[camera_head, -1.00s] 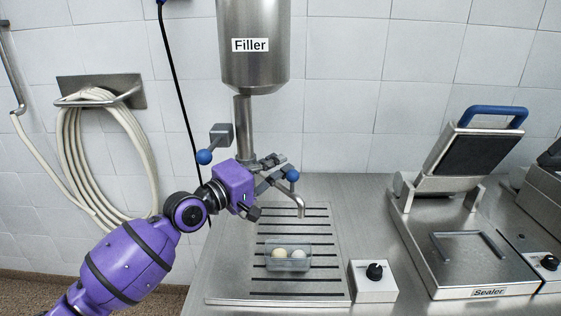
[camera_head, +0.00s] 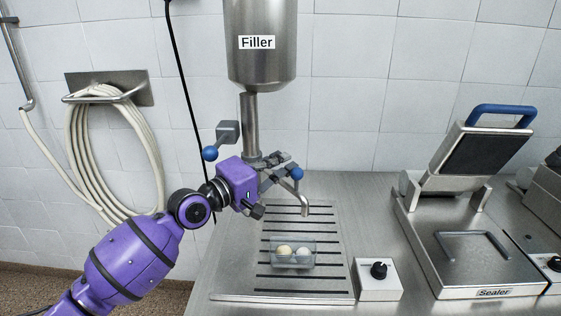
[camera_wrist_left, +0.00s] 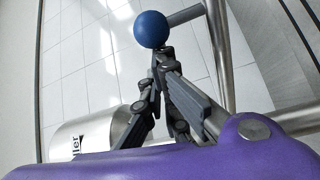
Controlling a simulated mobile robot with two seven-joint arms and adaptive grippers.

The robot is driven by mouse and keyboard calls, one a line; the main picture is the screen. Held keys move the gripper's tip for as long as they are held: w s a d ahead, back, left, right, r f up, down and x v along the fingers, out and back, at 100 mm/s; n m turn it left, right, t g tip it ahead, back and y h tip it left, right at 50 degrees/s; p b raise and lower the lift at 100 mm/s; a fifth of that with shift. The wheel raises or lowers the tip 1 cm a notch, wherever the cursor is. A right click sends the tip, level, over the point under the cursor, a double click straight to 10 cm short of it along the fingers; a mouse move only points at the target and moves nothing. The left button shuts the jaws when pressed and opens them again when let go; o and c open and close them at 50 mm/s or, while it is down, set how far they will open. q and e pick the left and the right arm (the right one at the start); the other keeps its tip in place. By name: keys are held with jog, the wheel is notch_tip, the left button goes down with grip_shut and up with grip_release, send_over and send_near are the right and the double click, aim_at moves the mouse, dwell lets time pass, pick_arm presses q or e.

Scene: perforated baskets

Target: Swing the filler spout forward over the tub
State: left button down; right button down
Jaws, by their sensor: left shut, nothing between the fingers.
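The filler (camera_head: 262,75) is a steel hopper with a pipe below it. Its bent metal spout (camera_head: 304,203) points down over the slotted drain plate, behind the tub. A blue ball knob (camera_head: 296,173) sits beside the spout. The clear tub (camera_head: 306,262) stands on the plate in front of the spout and holds two pale round pieces. My left gripper (camera_head: 288,163) is shut and empty, its fingertips at the blue knob. In the left wrist view the fingertips (camera_wrist_left: 160,56) meet just below the knob (camera_wrist_left: 151,29); I cannot tell if they touch it. My right gripper is not in view.
A second blue ball (camera_head: 210,153) on a lever is left of the pipe. A control box (camera_head: 378,285) stands right of the slotted plate (camera_head: 235,285). The open sealer (camera_head: 470,270) is further right. A coiled hose (camera_head: 90,170) hangs on the left wall.

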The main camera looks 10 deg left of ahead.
pick_arm(q)
jog(key=r+v, duration=0.1)
jog(key=v, duration=1.1)
jog(key=shift+f, duration=0.5)
